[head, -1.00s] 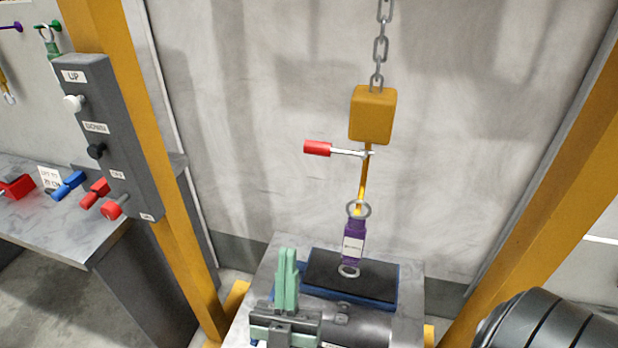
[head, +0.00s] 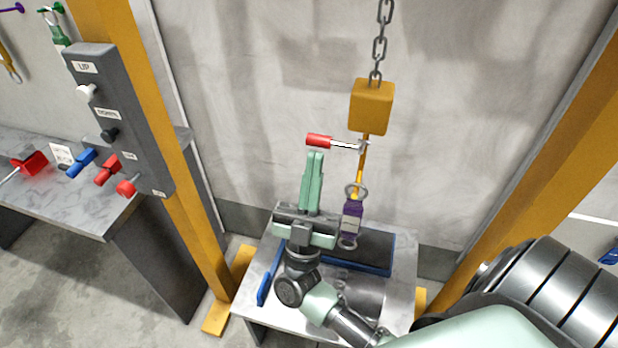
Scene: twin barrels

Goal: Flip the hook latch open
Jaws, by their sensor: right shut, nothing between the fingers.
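The hook latch has a red grip (head: 319,141) on a thin metal rod that points left from the yellow hook (head: 364,160), under the orange block (head: 372,106). A purple tag-like piece (head: 351,220) with a ring at each end hangs from the hook. My right gripper (head: 315,156) is shut and points up, with its pale green fingertips just below the red grip. I cannot tell whether the fingertips touch the grip or are only in front of it. My left gripper is not in view.
A metal table (head: 404,262) with a dark blue-edged pad stands under the hook. A grey control box (head: 115,120) is on the left yellow post (head: 150,130). A workbench (head: 60,190) with red and blue tools stands at left. A chain (head: 380,45) holds the block.

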